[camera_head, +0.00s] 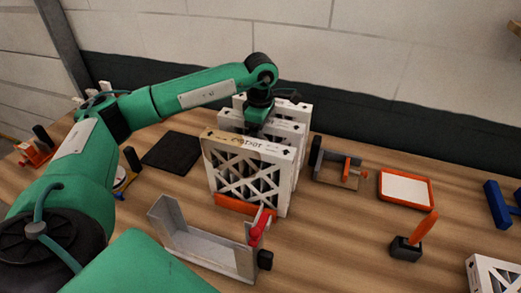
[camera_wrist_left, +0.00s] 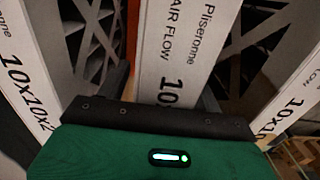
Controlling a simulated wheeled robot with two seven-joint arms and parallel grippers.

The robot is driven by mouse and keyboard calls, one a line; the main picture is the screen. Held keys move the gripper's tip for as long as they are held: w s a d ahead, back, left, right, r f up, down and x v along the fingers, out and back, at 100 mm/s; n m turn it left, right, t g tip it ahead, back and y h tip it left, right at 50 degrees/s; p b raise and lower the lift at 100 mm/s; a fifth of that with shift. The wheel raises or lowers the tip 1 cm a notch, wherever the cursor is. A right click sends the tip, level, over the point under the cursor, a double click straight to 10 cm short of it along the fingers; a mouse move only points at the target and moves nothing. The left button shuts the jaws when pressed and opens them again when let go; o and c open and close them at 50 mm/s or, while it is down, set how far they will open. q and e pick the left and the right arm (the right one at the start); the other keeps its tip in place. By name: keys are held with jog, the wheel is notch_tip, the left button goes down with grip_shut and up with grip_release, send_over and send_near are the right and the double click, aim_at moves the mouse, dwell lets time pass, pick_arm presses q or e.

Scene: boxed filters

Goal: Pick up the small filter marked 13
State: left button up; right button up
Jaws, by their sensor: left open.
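Several white boxed filters stand upright in a row at mid-table. The front filter (camera_head: 245,172) has a lattice face and print along its top edge. More filters (camera_head: 297,110) stand behind it. My left gripper (camera_head: 257,122) is open, pointing down over the middle of the row. In the left wrist view a middle filter (camera_wrist_left: 170,45) reads "Pliseronne AIR FLOW 10" and passes under the gripper's edge. A left filter (camera_wrist_left: 20,75) and a right filter (camera_wrist_left: 292,108) show "10x10" print. I cannot read a 13 on any filter. My right gripper is not in view.
An orange base piece (camera_head: 232,205) sits under the front filter. A grey metal bracket (camera_head: 205,245) with a red clamp is in front. An orange-rimmed tray (camera_head: 405,188), an orange-handled tool (camera_head: 407,247) and another white lattice piece (camera_head: 490,275) lie right. A black mat (camera_head: 170,153) lies left.

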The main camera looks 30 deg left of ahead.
pick_arm(q)
jog(key=c, duration=1.4)
